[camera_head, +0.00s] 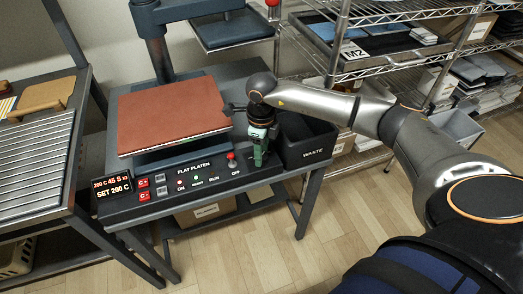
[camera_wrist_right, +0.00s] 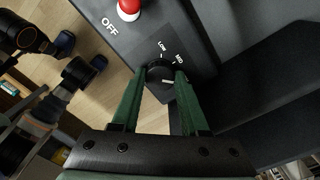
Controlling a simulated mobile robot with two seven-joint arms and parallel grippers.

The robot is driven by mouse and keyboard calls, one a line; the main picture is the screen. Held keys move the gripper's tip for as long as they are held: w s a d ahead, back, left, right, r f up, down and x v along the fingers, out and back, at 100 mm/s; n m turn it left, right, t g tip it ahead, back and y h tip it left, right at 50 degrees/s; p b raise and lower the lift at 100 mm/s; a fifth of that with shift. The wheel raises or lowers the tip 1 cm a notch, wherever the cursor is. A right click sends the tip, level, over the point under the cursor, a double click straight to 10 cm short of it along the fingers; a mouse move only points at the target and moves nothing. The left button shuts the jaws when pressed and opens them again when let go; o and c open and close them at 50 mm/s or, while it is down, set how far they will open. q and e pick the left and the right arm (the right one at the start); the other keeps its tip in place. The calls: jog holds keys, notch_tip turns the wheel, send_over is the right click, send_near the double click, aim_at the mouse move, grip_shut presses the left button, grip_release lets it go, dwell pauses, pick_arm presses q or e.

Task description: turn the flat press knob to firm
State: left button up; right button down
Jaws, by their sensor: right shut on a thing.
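The press knob (camera_wrist_right: 160,72) is a small black dial on the dark control panel, with LOW and MID lettered beside it. A white mark shows on its near side; other setting labels are hidden. In the wrist view my right gripper (camera_wrist_right: 160,78) has its green fingers on either side of the knob, shut on it. In the head view the right gripper (camera_head: 259,157) reaches down at the right end of the panel (camera_head: 185,180) marked FLAT PLATEN and hides the knob. My left gripper is not seen.
A dark WASTE bin (camera_head: 302,156) is close on the right. The brown platen pad (camera_head: 172,113) lies behind the panel. A wire shelf (camera_head: 400,15) stands at the back right.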

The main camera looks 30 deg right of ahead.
jog(key=shift+m, duration=0.4)
jog(key=shift+c, duration=2.1)
grip_release()
notch_tip(320, 180, up, 13)
jog(key=p, duration=0.1)
jog(key=shift+f, duration=0.2)
